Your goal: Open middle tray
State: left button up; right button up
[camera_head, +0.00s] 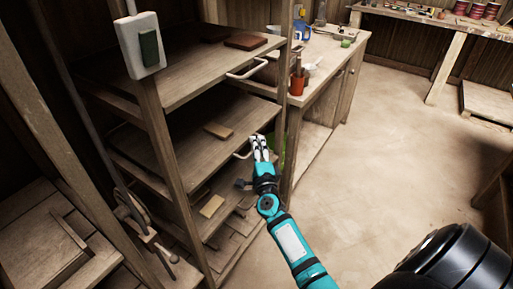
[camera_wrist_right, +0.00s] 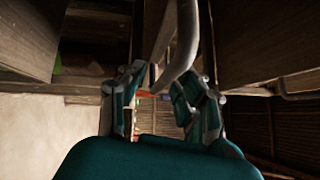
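The wooden rack holds stacked trays. The middle tray (camera_head: 180,140) carries a small light tile and has a metal handle (camera_head: 241,155) at its front right edge. My right gripper (camera_head: 259,147) is at this handle, its arm coming from the lower right. In the right wrist view a curved metal handle (camera_wrist_right: 183,45) runs down between the two fingers of the right gripper (camera_wrist_right: 158,100). The fingers stand apart on either side of it, and I see no clear grip on it. My left gripper is not in view.
The top tray (camera_head: 185,78) has its own handle (camera_head: 250,72) above my right gripper. A lower tray (camera_head: 190,215) lies below. The rack's post (camera_head: 165,150) stands at front left. A workbench (camera_head: 330,55) adjoins behind. The floor (camera_head: 385,130) to the right is clear.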

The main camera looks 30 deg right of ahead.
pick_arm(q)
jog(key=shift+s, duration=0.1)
pick_arm(e)
jog(key=shift+c, duration=0.2)
grip_shut()
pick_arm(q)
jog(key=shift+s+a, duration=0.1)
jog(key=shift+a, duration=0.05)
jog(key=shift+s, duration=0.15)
pick_arm(e)
jog(key=shift+s+a+f, duration=0.1)
jog(key=shift+s+a, duration=0.05)
